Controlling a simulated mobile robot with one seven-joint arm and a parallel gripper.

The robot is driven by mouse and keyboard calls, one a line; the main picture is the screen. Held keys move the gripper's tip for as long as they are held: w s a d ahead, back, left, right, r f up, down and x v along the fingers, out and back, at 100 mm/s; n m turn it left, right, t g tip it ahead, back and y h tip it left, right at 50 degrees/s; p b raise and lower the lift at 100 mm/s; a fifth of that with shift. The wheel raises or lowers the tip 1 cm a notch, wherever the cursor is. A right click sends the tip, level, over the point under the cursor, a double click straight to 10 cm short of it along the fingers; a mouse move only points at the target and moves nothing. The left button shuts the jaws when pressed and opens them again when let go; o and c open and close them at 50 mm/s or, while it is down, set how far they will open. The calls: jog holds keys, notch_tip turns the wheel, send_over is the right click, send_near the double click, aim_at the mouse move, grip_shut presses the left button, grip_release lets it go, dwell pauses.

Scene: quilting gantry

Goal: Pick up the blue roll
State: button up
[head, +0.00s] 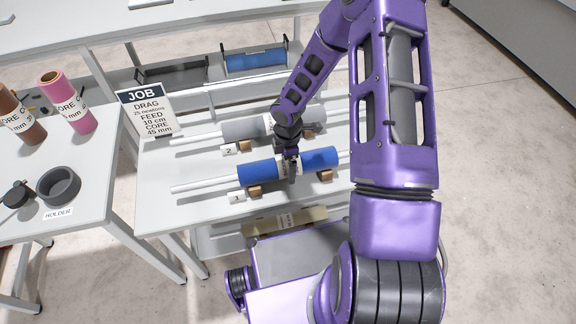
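A blue roll (260,170) on a long pale rod lies near the front of the white table, beside the card marked 1 (237,197). Small brown blocks sit at its front side. My gripper (289,172) is down at the middle of this roll, over its white label. The fingers are small and partly hidden, so I cannot tell whether they touch or close on it. Another blue roll (255,60) lies on a rack farther back.
A grey roll (245,129) on a rod lies just behind, by card 2 (229,150). The JOB sign (147,112) stands at the table's left.

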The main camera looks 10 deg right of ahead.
grip_shut()
dwell(0.3)
